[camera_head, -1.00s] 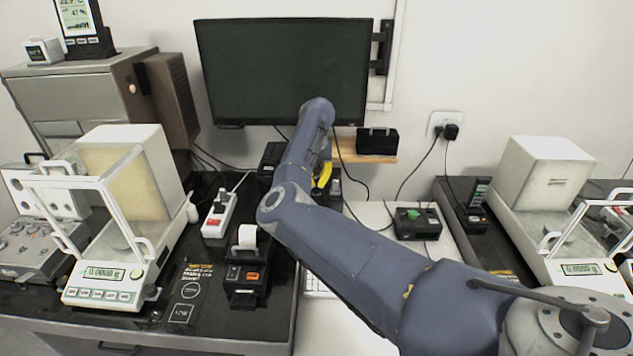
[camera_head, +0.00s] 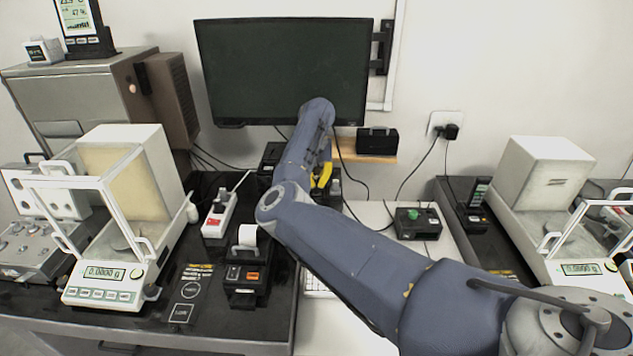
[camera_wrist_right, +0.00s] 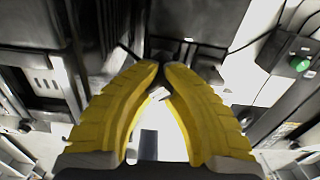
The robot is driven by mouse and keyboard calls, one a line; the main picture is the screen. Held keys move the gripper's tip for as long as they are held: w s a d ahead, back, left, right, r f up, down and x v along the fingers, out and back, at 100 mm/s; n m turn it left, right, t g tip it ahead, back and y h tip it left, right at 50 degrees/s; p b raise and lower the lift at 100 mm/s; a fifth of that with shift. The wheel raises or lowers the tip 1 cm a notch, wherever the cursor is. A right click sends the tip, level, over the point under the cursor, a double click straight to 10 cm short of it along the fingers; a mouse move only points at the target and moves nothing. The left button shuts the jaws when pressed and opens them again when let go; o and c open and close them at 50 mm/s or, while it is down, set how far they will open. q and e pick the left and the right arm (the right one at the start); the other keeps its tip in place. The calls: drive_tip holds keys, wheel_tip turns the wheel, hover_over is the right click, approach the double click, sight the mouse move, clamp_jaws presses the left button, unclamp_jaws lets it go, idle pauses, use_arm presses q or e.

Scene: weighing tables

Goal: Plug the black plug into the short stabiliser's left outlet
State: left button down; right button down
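My right gripper (camera_head: 323,176) is at the back of the bench, below the monitor, its yellow fingers partly hidden by its own arm. In the right wrist view its two fingertips (camera_wrist_right: 162,68) come nearly together. A small pale and dark piece shows between them, and a dark cable runs close to the left tip; I cannot tell whether this is the black plug. A dark box (camera_head: 270,160) stands left of my wrist, half hidden by the arm; I cannot tell whether it is the short stabiliser, and no left outlet shows clearly. My left gripper is not in view.
A white power strip (camera_head: 219,215) and a label printer (camera_head: 246,270) stand left of my arm. A box with a green button (camera_head: 418,222) is to its right. Balances (camera_head: 120,210) stand on both sides. A black case (camera_head: 377,141) sits on the wooden shelf behind.

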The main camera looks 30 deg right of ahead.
drive_tip(key=shift+f, duration=0.25)
drive_tip(key=c, duration=0.9)
unclamp_jaws()
drive_tip(key=shift+o, duration=0.2)
drive_tip(key=shift+r, duration=0.1)
drive_tip(key=shift+r, duration=3.65)
